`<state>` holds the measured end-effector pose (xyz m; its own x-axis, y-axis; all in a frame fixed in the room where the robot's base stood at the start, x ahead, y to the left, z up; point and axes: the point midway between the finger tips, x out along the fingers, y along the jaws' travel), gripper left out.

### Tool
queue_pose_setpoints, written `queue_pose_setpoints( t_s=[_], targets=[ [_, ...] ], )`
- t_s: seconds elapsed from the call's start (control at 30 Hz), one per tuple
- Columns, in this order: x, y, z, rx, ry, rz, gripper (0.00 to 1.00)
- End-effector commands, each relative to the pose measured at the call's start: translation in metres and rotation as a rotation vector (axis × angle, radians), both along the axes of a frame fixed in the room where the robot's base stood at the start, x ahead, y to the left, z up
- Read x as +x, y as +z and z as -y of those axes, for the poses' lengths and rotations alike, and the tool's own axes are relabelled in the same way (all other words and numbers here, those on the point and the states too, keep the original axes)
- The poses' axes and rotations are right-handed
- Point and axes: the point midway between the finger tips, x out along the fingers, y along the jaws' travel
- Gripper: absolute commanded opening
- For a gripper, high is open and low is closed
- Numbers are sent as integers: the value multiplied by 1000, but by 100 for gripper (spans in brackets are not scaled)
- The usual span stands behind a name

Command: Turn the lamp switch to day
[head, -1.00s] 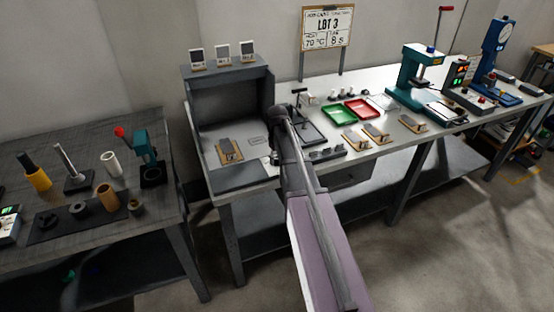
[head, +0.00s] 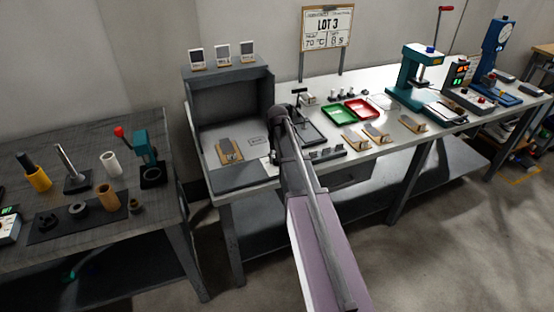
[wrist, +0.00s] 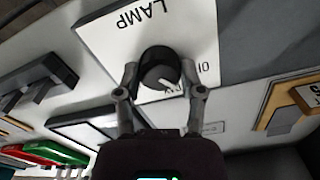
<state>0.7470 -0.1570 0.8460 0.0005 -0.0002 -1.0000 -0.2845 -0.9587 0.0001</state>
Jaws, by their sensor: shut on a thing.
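The lamp switch is a dark round knob (wrist: 158,76) on a white panel (wrist: 105,35) printed LAMP, seen upside down in the wrist view. My gripper (wrist: 160,72) is shut around the knob, one finger on each side. A pale pointer mark on the knob points to the lower right in this view. In the head view my arm reaches to the bench beside the grey booth and hides the knob and gripper.
The grey booth (head: 228,76) stands left of my arm, with a wooden-based plate (head: 229,151) inside. Green (head: 339,117) and red (head: 362,110) trays lie to the right. A teal press (head: 413,78) stands farther right. A separate table with tools is at left.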

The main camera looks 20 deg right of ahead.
Motion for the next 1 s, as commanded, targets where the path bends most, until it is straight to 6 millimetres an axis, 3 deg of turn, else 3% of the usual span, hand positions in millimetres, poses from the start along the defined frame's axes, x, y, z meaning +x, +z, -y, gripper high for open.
queue_pose_setpoints(
  t_s=[0.5, 1.0],
  targets=[
    [-1, 0, 0, 1, -452, -1, 3],
    [-2, 0, 1, 0, -604, -2, 3]
  ],
)
